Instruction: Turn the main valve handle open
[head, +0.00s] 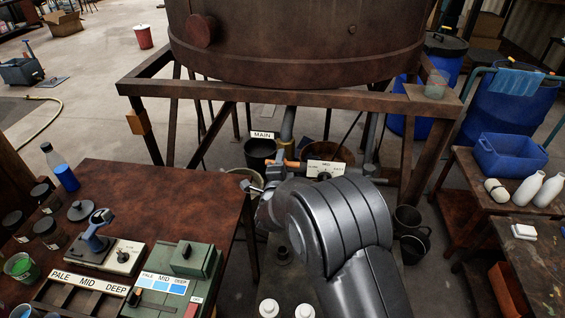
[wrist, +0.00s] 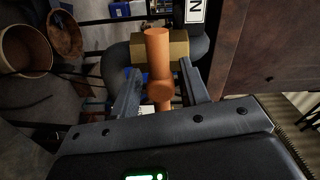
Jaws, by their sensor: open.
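The orange valve handle (wrist: 157,52) runs up the middle of the wrist view, in front of a brass-coloured valve body (wrist: 180,47). My gripper (wrist: 160,70) is open, one finger on each side of the handle's line, with gaps visible on both sides. I cannot tell how deep the handle lies between the fingers. In the head view the orange handle (head: 289,163) shows small below the MAIN sign (head: 262,134), under the big vat. My arm hides part of the area around it there.
The rusty vat (head: 300,45) stands on a brown metal frame (head: 190,90) whose legs flank the valve. A MID dial plate (head: 326,168) sits right of the handle. A brown bench (head: 150,190) with control boxes is at left. Dark buckets (head: 407,220) stand at right.

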